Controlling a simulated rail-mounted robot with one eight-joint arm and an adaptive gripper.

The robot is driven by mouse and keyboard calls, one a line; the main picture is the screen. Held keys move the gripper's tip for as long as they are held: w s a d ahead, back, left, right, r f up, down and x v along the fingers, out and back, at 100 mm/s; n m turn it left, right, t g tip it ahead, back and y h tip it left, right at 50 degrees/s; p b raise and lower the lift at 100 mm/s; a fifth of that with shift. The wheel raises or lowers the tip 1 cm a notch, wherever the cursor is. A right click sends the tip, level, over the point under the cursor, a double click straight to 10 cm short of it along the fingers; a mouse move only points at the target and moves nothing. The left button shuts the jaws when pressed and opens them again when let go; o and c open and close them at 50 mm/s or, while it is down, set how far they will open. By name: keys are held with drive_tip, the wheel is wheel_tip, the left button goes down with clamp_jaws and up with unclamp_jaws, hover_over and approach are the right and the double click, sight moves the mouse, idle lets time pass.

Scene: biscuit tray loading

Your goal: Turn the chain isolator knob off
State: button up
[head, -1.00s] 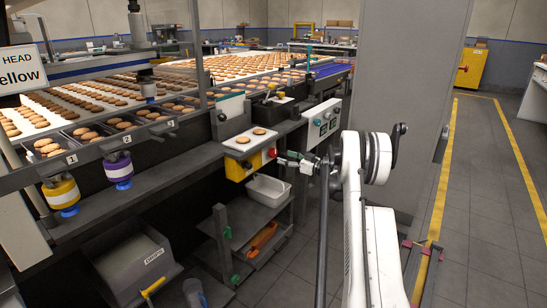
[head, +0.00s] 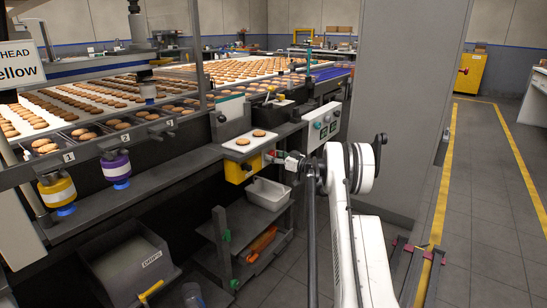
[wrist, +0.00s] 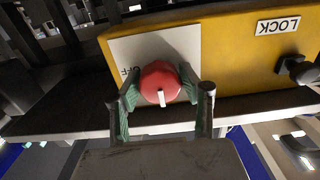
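The chain isolator knob (wrist: 160,82) is a round red knob with a white mark. It sits on a white plate (wrist: 190,42) on a yellow box (wrist: 235,50). The white mark points to the bottom of the wrist view. Dark lettering, partly hidden, is left of the knob and looks like the end of OFF. My gripper (wrist: 160,90) has its green-padded fingers on either side of the knob, very close to its edges. I cannot tell whether both pads press on it. In the head view, my gripper (head: 283,158) is at the right side of the yellow box (head: 236,172).
A LOCK label (wrist: 278,26) and a black fitting (wrist: 292,68) are on the yellow box, right of the knob. A white bin (head: 268,195) stands below.

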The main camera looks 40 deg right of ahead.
drive_tip(key=c, duration=0.6)
drive_tip(key=shift+m, duration=0.4)
drive_tip(key=m, duration=0.6)
drive_tip(key=shift+m+p, duration=0.3)
drive_tip(key=shift+p, duration=0.1)
drive_tip(key=m, duration=1)
drive_tip(key=shift+m, duration=0.4)
